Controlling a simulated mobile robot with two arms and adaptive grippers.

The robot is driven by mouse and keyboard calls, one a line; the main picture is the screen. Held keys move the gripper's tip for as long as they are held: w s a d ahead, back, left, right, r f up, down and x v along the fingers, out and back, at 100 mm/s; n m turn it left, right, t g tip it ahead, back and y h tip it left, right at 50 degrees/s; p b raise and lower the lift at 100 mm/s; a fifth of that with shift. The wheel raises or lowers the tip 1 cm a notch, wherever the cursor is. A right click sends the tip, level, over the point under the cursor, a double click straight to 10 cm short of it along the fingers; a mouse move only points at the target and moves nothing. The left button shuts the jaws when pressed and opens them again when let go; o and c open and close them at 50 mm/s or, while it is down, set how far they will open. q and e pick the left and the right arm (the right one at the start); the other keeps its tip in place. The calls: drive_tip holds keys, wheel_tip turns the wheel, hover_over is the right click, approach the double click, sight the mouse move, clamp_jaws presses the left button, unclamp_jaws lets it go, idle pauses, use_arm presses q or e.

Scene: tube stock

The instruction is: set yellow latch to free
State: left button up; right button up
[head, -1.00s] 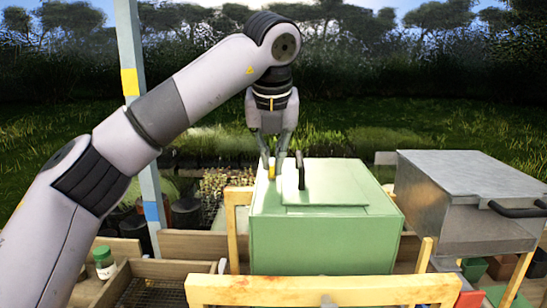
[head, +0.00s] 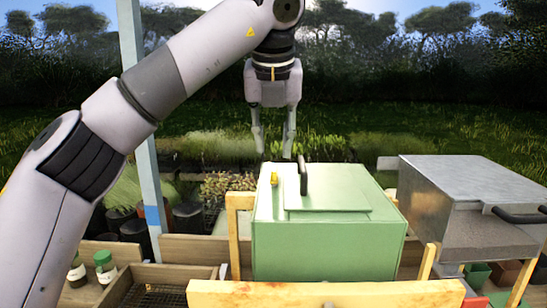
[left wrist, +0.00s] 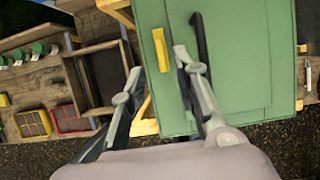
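The yellow latch (head: 274,179) is a small upright piece on the top left of the green box (head: 330,248), left of the box's black handle (head: 303,175). In the left wrist view the latch (left wrist: 161,49) shows as a yellow bar along the green top, beside the black handle (left wrist: 199,45). My left gripper (head: 273,155) points down above the latch, open and empty, with its fingers apart from it. In the left wrist view its two fingertips (left wrist: 157,60) lie on either side of the latch in the picture. My right gripper is not in view.
A grey metal box (head: 470,185) with a black handle stands on the right. Wooden rails (head: 325,293) run in front of the green box. A blue-grey post (head: 150,190) rises at left. Green-lidded jars (head: 104,262) stand near a wooden tray (head: 150,275).

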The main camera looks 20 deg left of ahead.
use_arm(q)
drive_tip(key=v, duration=0.6)
